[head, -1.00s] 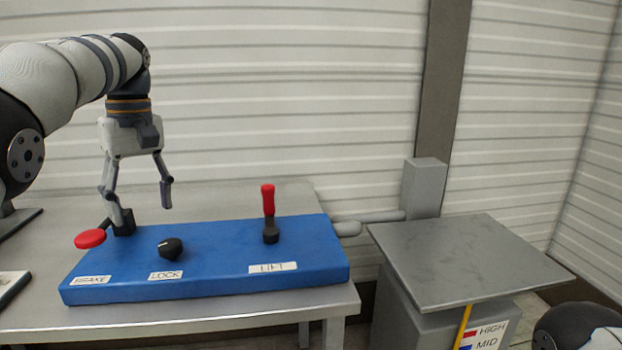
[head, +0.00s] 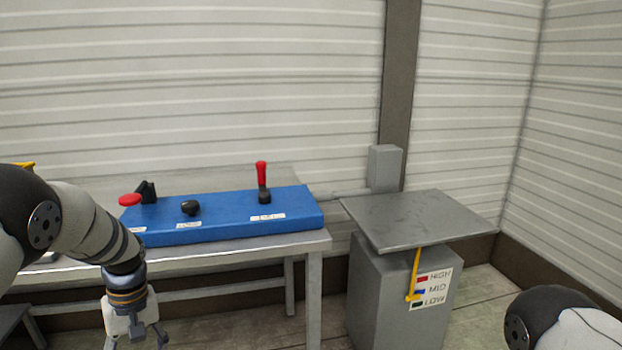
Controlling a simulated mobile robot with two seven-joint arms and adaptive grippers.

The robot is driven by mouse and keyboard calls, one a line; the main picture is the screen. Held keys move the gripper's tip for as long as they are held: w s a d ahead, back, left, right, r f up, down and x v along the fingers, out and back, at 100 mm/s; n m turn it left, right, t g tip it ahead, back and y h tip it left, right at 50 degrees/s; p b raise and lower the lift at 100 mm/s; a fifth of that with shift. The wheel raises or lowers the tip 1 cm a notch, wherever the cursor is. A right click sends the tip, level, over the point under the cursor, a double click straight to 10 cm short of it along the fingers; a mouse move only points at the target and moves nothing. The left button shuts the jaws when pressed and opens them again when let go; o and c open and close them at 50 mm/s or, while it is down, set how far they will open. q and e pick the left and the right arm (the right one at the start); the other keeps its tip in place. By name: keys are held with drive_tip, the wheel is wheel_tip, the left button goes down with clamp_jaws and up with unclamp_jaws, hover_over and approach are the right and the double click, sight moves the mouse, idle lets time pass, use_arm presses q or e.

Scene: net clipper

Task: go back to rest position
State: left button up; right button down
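My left gripper (head: 137,338) hangs pointing down in front of the table's front edge, at the lower left of the head view. Its fingers are spread apart with nothing visible between them, and their tips run to the bottom of the picture. Of my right arm only a rounded link shows at the lower right corner; its gripper is out of view. The blue control panel (head: 225,228) lies on the table, apart from my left gripper. It carries a red-topped brake lever (head: 130,200), a black lock knob (head: 190,207) and an upright red-handled lift lever (head: 262,178).
The grey metal table (head: 318,239) stands against the slatted wall. To its right is a lift with a flat grey platform (head: 420,217), a yellow pointer (head: 414,275) and a level label (head: 431,288). Floor shows between table and lift.

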use_arm(q)
drive_tip(key=s+d+f+m, duration=0.2)
drive_tip(key=s+f, duration=0.5)
drive_tip(key=s, duration=0.4)
drive_tip(key=s+d+f+m, duration=0.2)
drive_tip(key=s+f, duration=0.6)
drive_tip(key=s, duration=0.3)
drive_tip(key=s+d+r+m, duration=0.1)
drive_tip(key=s+d+r, duration=0.1)
drive_tip(key=s, duration=0.8)
drive_tip(key=s+d+r+m+g+h+p, duration=0.1)
drive_tip(key=s+d+r+m, duration=0.1)
drive_tip(key=s, duration=0.8)
drive_tip(key=shift+s+d, duration=0.25)
drive_tip(key=shift+d, duration=0.55)
